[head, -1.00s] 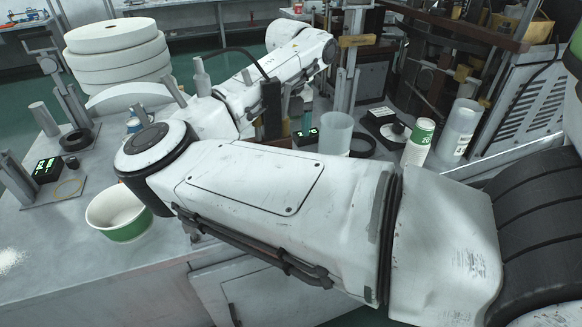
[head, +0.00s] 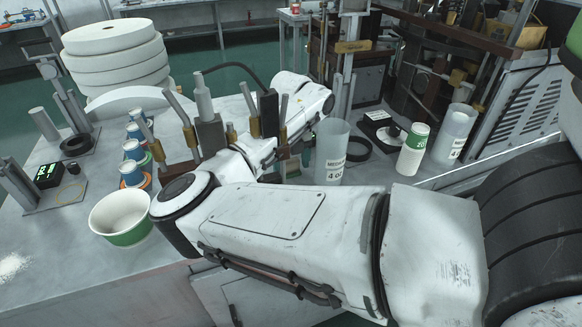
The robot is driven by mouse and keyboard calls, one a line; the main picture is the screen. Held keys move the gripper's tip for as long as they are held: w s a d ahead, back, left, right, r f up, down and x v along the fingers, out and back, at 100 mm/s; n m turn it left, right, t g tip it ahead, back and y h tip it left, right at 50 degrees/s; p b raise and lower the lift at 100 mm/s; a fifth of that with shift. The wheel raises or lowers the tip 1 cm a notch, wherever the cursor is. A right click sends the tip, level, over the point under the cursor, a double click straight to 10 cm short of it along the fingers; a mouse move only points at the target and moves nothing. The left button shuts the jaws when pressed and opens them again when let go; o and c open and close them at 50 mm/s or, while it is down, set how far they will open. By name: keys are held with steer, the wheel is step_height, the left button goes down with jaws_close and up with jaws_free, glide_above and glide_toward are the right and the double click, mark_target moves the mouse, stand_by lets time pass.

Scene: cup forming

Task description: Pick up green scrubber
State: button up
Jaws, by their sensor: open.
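My gripper (head: 293,148) shows only in part, low below my white wrist, in the middle of the head view. It is open. My own forearm and the upright rods hide much of it. A small green patch (head: 306,157) shows just beside it, left of the clear cylinder. I cannot tell whether this is the green scrubber or part of a device. No other thing is clearly the scrubber, and I see no contact.
A clear cylinder (head: 331,152), a green-and-white can (head: 413,150) and a dark ring (head: 358,149) stand to the right. Rods with brass collars (head: 208,128) rise close to my arm. A white-and-green tub (head: 121,217) and paint-like cups (head: 133,152) are at left.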

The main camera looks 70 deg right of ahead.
mark_target(291, 160)
steer(key=shift+c, duration=0.3)
steer(key=c, duration=1)
step_height(291, 160, up, 10)
steer(key=shift+r+b, duration=0.1)
steer(key=shift+b, duration=0.75)
